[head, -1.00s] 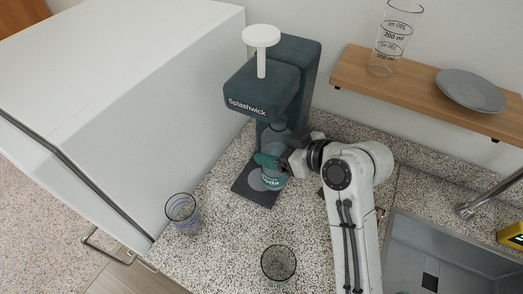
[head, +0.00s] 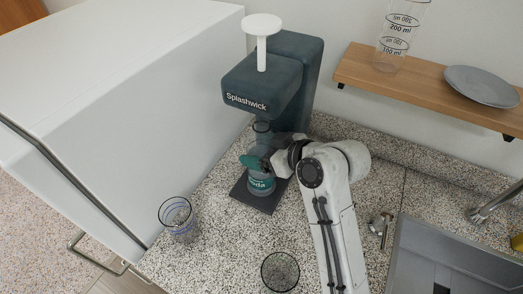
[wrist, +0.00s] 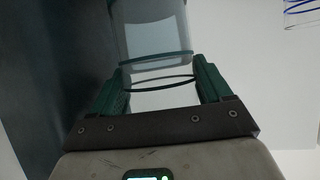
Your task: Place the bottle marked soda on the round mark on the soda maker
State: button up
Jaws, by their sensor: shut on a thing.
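The clear bottle with the teal soda label (head: 261,185) is upright over the dark base plate (head: 240,192) of the soda maker (head: 262,85), below its head. My gripper (head: 262,164) is shut on the bottle from the right, with teal fingers on its sides. In the wrist view the clear bottle (wrist: 155,40) stands between the two teal fingers (wrist: 160,88). The round mark on the plate is hidden behind the bottle. I cannot tell whether the bottle's bottom touches the plate.
A white cabinet (head: 120,90) stands at the left. Two clear glasses, one at the left (head: 177,216) and one in front (head: 280,271), stand on the speckled counter. A wooden shelf (head: 425,85) bears a measuring glass (head: 393,40) and a grey plate (head: 482,86). A sink (head: 450,255) is at the right.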

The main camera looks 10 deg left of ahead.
jog(key=o, duration=1.5)
jog(key=shift+f, duration=0.15)
jog(key=shift+r, duration=0.25)
jog(key=shift+s+d+r, duration=0.1)
jog(key=shift+s+d, duration=0.05)
jog(key=shift+d, duration=0.2)
jog(key=b+v, duration=0.1)
jog(key=v, duration=1)
jog(key=shift+s+d, duration=0.1)
